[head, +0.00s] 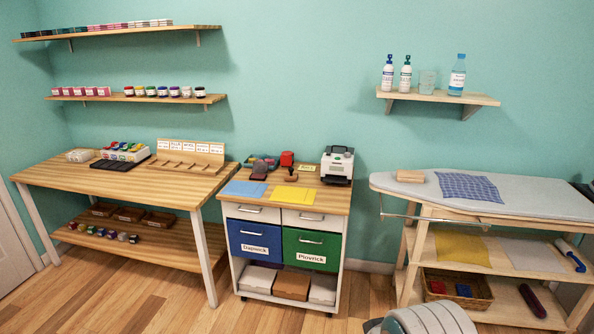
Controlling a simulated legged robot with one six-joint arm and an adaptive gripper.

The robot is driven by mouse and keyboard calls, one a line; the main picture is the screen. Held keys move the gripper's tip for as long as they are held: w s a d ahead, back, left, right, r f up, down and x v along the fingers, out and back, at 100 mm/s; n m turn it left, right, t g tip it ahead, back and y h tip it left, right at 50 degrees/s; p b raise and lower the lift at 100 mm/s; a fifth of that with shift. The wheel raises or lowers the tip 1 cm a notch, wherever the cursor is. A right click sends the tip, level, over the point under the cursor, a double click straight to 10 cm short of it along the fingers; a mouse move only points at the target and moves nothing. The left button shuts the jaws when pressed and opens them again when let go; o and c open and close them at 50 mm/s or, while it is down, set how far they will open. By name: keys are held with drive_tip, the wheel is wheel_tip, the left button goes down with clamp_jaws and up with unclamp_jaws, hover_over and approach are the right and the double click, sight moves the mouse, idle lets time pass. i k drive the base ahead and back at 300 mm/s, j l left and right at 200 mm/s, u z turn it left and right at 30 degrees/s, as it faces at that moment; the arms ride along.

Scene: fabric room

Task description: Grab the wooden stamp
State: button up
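A pale wooden block (410,176) lies at the left end of the grey ironing board (520,200) on the right. It may be the wooden stamp, but I cannot tell from this distance. Small stamp-like items, including a red one (286,160) and a dark one (258,172), stand at the back of the wooden top of the middle cabinet (337,199). A rounded grey part of my own arm shows at the bottom edge, right of centre. My gripper's fingers are not in view.
A checked blue cloth (470,187) lies beside the block. A white machine (337,165) stands on the middle cabinet. The left wooden table (190,197) holds a slotted rack (190,158) and paint tray (124,151). The wooden floor (240,318) in front is mostly clear.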

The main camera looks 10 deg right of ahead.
sight(291, 176)
drive_tip(key=i+j+z, duration=0.25)
drive_tip(key=i+j, duration=0.15)
drive_tip(key=i, duration=0.55)
drive_tip(key=i+j+z, duration=0.25)
drive_tip(key=i+j, duration=0.35)
drive_tip(key=i, duration=0.35)
drive_tip(key=i+j+z, duration=0.25)
drive_tip(key=i+j, duration=0.5)
drive_tip(key=i, duration=0.1)
